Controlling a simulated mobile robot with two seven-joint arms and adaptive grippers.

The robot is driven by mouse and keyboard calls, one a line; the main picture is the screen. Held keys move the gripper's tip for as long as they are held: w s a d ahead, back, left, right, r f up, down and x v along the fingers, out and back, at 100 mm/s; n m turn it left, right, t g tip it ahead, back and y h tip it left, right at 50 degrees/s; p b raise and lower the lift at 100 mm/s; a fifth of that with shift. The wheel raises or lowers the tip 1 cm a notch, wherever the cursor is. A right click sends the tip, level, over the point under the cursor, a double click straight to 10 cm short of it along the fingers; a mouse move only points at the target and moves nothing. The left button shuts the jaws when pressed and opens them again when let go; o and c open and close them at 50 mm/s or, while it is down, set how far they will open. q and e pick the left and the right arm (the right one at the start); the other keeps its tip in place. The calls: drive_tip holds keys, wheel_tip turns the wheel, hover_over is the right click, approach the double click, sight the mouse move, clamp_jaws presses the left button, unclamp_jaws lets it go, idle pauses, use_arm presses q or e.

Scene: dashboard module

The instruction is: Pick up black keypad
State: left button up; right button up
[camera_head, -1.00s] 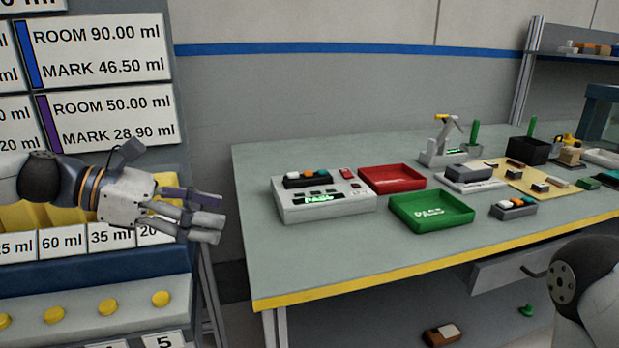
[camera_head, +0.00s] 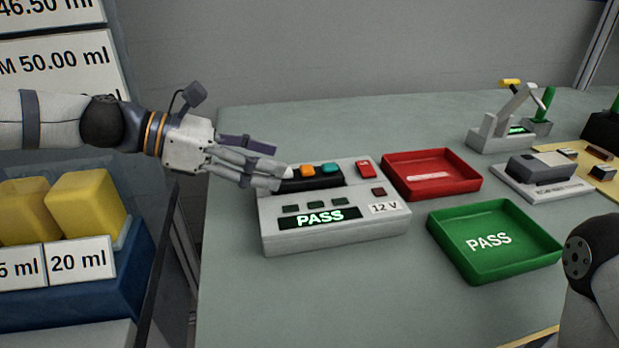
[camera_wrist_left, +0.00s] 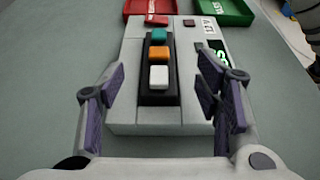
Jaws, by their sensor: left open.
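The black keypad (camera_head: 312,182) sits in the top of a light grey test box (camera_head: 335,232) whose display reads PASS. It carries white, orange and teal buttons; the gripper partly hides its left end in the head view. In the left wrist view the keypad (camera_wrist_left: 158,88) lies lengthwise between the two fingers, with the white button nearest. My left gripper (camera_head: 280,168) is open at the keypad's left end, with nothing between its fingers. In the left wrist view the fingers of the left gripper (camera_wrist_left: 162,110) stand apart on either side of the box. My right gripper is not in view.
A red tray (camera_head: 432,188) and a green PASS tray (camera_head: 490,268) lie right of the box. A grey device on a white base (camera_head: 545,170) and a lever fixture (camera_head: 512,118) stand farther right. Yellow bins (camera_head: 88,205) are at left. The table before the box is clear.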

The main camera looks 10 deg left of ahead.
sight(308, 168)
use_arm(q)
drive_tip(key=b+x, duration=0.1)
drive_tip(key=x, duration=0.3)
drive_tip(key=shift+w+d+f, duration=0.1)
drive_tip(key=shift+d+f, duration=0.15)
drive_tip(key=shift+f, duration=0.05)
drive_tip(key=shift+w+d, duration=0.15)
drive_tip(key=shift+d, duration=0.1)
drive_tip(key=shift+r, duration=0.15)
clamp_jaws()
drive_tip(key=shift+r, duration=0.1)
